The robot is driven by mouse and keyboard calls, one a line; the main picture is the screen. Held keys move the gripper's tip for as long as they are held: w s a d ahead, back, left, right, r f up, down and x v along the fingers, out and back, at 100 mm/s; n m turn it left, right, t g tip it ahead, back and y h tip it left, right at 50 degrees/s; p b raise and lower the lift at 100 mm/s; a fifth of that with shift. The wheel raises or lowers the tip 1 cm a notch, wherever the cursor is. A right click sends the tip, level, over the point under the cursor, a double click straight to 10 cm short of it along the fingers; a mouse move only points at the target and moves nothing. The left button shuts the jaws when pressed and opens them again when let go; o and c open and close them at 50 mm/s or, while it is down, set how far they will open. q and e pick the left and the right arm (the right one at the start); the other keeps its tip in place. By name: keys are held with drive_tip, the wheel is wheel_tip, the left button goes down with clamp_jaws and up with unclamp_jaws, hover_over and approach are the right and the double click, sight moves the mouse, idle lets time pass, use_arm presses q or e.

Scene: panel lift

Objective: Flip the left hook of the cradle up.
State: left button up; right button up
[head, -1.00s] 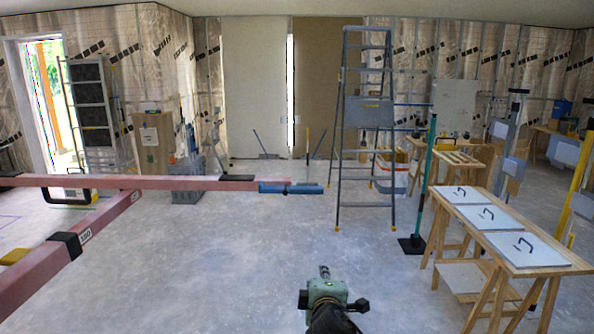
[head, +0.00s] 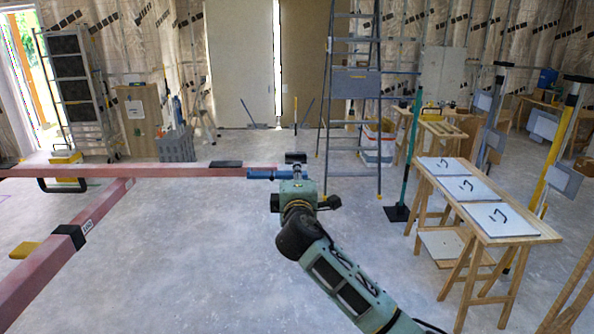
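The cradle shows as a pink-red frame, with a long bar (head: 110,171) running across the left and a slanting beam (head: 90,215) towards me. A blue piece (head: 262,173) lies level at the bar's right end; I take it for the hook. My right gripper (head: 296,163) is at the right end of this blue piece and covers its tip. A dark block shows there at the gripper's tip. Whether the fingers touch, straddle or grip the blue piece cannot be told. My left gripper is not in view.
A grey stepladder (head: 352,85) stands behind the gripper to the right. A wooden trestle table (head: 500,238) with white panels is at the right, beside a green post (head: 408,160) on a black foot. The floor in the middle is clear.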

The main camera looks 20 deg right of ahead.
drive_tip(key=shift+w+d+f, duration=0.1)
drive_tip(key=shift+w+d, duration=0.1)
drive_tip(key=shift+w, duration=0.5)
drive_tip(key=shift+c, duration=0.3)
clamp_jaws()
